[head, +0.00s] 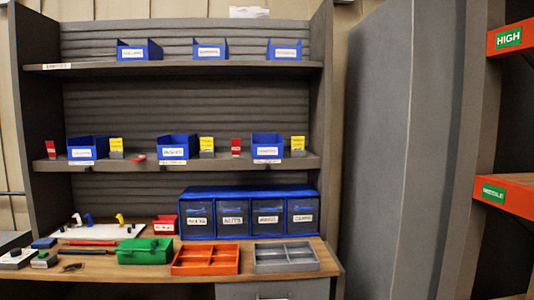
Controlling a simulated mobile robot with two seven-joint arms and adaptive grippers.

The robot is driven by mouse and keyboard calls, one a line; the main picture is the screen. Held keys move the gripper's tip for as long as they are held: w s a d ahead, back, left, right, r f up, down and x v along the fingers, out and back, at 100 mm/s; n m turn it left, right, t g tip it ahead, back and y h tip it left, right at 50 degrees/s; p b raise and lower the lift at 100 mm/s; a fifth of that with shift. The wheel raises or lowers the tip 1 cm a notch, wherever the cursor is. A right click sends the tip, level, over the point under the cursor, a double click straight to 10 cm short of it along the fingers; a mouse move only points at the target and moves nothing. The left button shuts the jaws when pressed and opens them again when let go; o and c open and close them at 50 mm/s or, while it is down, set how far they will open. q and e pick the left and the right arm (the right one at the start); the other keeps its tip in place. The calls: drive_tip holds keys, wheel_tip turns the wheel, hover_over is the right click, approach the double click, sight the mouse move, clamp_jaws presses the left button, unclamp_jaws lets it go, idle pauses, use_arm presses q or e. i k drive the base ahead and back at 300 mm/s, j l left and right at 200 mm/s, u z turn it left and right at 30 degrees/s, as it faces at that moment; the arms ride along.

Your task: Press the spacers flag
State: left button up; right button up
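Three blue bins stand on the middle shelf (215,163): a left bin (86,147), a middle bin (176,147) and a right bin (268,146). Their white labels are too blurred to read surely; I cannot tell which says spacers. Upright yellow flags on grey bases stand right of each: a left flag (116,144), a middle flag (206,143) and a right flag (298,142). Upright red pieces stand left of the left bin (51,149) and left of the right bin (236,147). A small red piece (137,157) lies low between the left and middle bins. Neither gripper is in view.
The workbench (200,262) below holds a blue drawer unit (249,191), a green box (145,251), an orange tray (205,272) and a grey tray (285,268). The top shelf (180,66) holds three blue bins. A grey cabinet (395,150) stands right.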

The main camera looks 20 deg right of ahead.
sight(236, 142)
drive_tip(key=i+j, duration=0.3)
drive_tip(key=j, duration=0.15)
drive_tip(key=i+j, duration=0.65)
drive_tip(key=j, duration=0.25)
drive_tip(key=i+j, duration=0.35)
drive_tip(key=j, duration=0.1)
